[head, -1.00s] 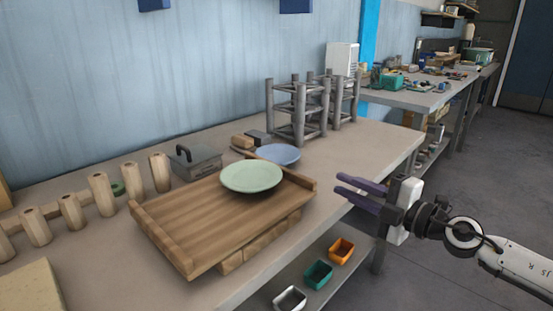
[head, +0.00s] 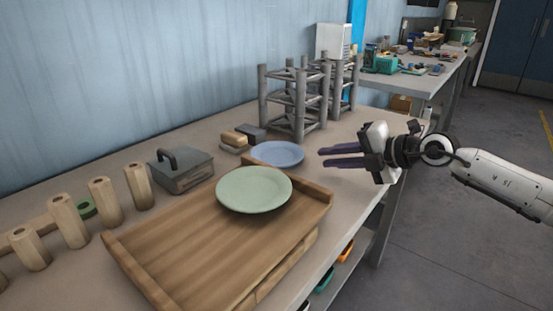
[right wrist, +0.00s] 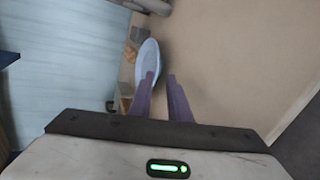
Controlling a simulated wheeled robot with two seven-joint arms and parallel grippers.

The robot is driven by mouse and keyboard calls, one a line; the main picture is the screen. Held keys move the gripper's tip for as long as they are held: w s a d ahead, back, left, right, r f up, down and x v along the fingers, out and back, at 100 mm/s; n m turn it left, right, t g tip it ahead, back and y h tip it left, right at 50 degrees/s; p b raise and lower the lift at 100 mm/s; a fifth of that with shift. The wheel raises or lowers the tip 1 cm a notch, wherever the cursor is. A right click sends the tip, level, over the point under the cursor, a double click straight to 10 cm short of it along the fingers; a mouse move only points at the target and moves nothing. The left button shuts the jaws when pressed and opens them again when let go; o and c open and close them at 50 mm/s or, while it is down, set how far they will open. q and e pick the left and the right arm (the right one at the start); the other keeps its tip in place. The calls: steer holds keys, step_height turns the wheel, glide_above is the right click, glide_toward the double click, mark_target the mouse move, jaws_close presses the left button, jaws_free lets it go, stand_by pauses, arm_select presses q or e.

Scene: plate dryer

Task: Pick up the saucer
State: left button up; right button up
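Two round dishes could be the saucer. A pale blue one (head: 277,153) lies at the back right of the wooden tray, partly hidden behind the tray's end and the green dish. A pale green one (head: 254,189) lies on the tray near its far right corner. My right gripper (head: 323,157) points left, just right of the blue dish. Its two purple fingers are parted with nothing between them. In the right wrist view the blue dish (right wrist: 146,58) is ahead, partly behind the left finger. My left gripper is not in view.
The wooden tray (head: 190,240) fills the near part of the table. A grey rack (head: 296,100) stands behind the blue dish. A grey lidded box (head: 182,170) and several wooden posts (head: 104,202) stand to the left. The tabletop is free right of the blue dish.

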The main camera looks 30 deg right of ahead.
mark_target(305, 168)
steer(key=shift+x, duration=1.6)
steer(key=shift+r+x, duration=0.1)
steer(key=shift+x, duration=1.2)
steer(key=shift+r+x, duration=0.15)
steer(key=shift+x, duration=1.15)
steer(key=shift+w+d, duration=0.1)
steer(key=shift+w, duration=0.05)
steer(key=shift+c, duration=0.3)
jaws_close()
